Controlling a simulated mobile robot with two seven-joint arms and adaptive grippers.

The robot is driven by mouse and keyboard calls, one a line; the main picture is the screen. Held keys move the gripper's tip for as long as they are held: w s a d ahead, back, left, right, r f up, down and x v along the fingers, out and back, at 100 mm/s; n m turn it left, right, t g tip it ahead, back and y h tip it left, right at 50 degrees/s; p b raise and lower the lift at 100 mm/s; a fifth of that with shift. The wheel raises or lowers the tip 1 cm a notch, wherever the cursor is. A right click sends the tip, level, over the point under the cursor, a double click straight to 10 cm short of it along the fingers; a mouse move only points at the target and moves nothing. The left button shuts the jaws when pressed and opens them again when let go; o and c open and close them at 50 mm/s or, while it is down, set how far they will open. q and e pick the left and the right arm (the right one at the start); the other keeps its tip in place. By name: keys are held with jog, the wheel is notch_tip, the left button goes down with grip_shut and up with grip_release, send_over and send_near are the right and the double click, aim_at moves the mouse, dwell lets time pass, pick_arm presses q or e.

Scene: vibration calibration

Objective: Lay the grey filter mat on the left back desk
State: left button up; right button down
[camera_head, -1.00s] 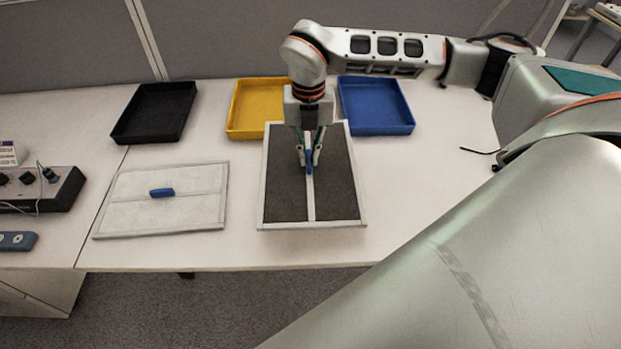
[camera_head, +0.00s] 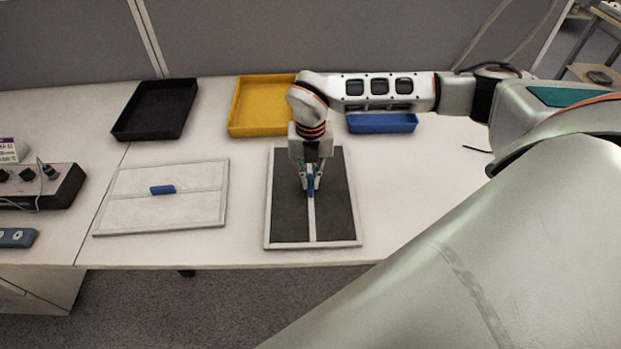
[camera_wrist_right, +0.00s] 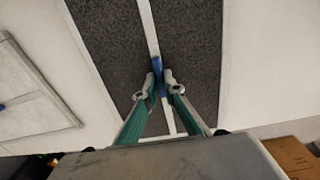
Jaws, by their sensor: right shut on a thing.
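The grey filter mat (camera_head: 335,215) is a dark grey panel with a white frame, a white middle strip and a small blue handle (camera_head: 311,186). It lies flat over the desk (camera_head: 420,200) in front of the yellow and blue trays; I cannot tell whether it touches the top. My right gripper (camera_head: 310,190) points down over its middle, shut on the blue handle. The right wrist view also shows the grey mat (camera_wrist_right: 195,40) and the fingertips (camera_wrist_right: 161,88) on either side of the handle. My left gripper is not in view.
A white framed panel (camera_head: 130,212) with a blue handle lies to the left. A black tray (camera_head: 155,110), a yellow tray (camera_head: 262,105) and a blue tray (camera_head: 382,123) stand along the back. A control box (camera_head: 35,187) is at far left. The desk right of the mat is clear.

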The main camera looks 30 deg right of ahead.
aim_at(311, 183)
jog(key=c, duration=2.6)
grip_release()
jog(key=shift+f, duration=0.15)
jog(key=o, duration=0.4)
jog(key=shift+o, duration=0.2)
notch_tip(311, 183, up, 12)
jog(key=shift+r+p, duration=0.2)
jog(key=shift+p, duration=0.2)
